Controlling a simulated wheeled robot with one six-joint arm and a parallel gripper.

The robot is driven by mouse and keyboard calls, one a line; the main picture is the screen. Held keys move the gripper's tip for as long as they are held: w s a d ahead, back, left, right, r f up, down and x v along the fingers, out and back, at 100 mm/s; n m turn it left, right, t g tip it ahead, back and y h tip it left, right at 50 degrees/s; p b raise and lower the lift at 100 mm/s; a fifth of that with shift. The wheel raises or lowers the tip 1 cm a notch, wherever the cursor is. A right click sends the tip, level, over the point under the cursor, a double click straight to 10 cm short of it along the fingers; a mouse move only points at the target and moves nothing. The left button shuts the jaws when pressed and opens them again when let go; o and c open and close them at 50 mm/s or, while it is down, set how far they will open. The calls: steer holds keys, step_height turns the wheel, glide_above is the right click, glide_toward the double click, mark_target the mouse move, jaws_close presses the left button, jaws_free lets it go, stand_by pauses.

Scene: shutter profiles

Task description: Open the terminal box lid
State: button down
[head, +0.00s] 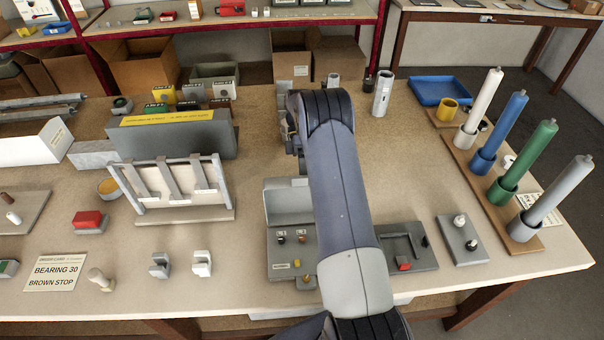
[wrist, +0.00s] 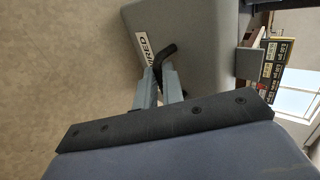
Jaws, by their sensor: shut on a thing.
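The grey terminal box (head: 292,262) sits on the bench in the middle of the head view, partly covered by my arm. Its lid (head: 287,203) stands raised at the back of the box, and small terminals show in the open front part. In the wrist view the grey lid (wrist: 195,35) carries a white label ending in "RED". My gripper (wrist: 158,78) is at the lid's edge, shut on a dark bent handle (wrist: 167,52). In the head view my arm hides the fingertips and the handle.
A rack of upright coloured tubes (head: 500,195) stands farther right. A framed panel (head: 175,190) stands left.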

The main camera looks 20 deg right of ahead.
steer(key=shift+s+f, duration=0.2)
steer(key=shift+f, duration=0.15)
steer(key=c, duration=1.8)
jaws_free()
steer(key=shift+o, duration=1.4)
steer(key=shift+r, duration=0.2)
steer(key=shift+r, duration=0.15)
